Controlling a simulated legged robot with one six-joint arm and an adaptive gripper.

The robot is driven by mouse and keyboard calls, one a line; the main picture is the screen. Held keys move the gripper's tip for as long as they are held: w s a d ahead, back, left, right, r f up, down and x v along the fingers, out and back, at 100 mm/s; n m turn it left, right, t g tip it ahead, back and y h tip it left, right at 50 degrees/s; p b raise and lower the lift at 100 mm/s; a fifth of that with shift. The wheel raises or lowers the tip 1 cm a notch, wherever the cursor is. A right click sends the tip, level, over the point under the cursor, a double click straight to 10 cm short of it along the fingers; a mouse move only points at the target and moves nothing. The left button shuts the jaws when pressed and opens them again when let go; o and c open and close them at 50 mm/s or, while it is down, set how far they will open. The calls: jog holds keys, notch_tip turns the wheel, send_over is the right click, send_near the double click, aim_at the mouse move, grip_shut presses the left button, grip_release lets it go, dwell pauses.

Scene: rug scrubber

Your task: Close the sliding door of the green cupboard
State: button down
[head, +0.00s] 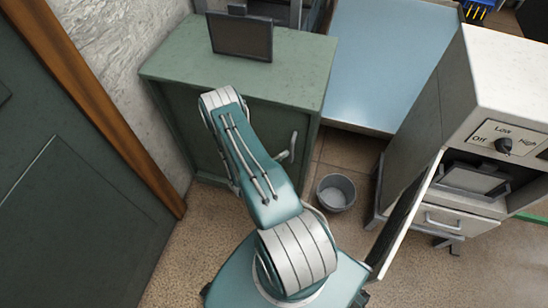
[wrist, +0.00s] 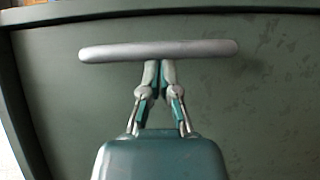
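The green cupboard (head: 300,85) stands against the wall ahead of me, and its front door is shown closely in the wrist view (wrist: 265,95). A grey bar handle (wrist: 105,52) runs across the door in the wrist view; it also shows at the right part of the cupboard front in the head view (head: 293,145). My gripper (wrist: 160,64) has its two fingers together at the middle of the handle. The fingertips meet the bar's lower edge in the picture and their ends are hidden by it; I cannot tell whether they touch it. My arm hides part of the door in the head view.
A dark flat panel (head: 241,36) stands on the cupboard top. A grey bucket (head: 336,192) is on the floor right of the cupboard. A white cabinet with a dial (head: 503,145) and an open door (head: 405,225) stands at right. A green door (head: 60,190) is at left.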

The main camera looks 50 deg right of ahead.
jog(key=w+a, duration=0.5)
jog(key=a, duration=0.7)
jog(key=shift+w, duration=0.2)
jog(key=shift+f, duration=0.1)
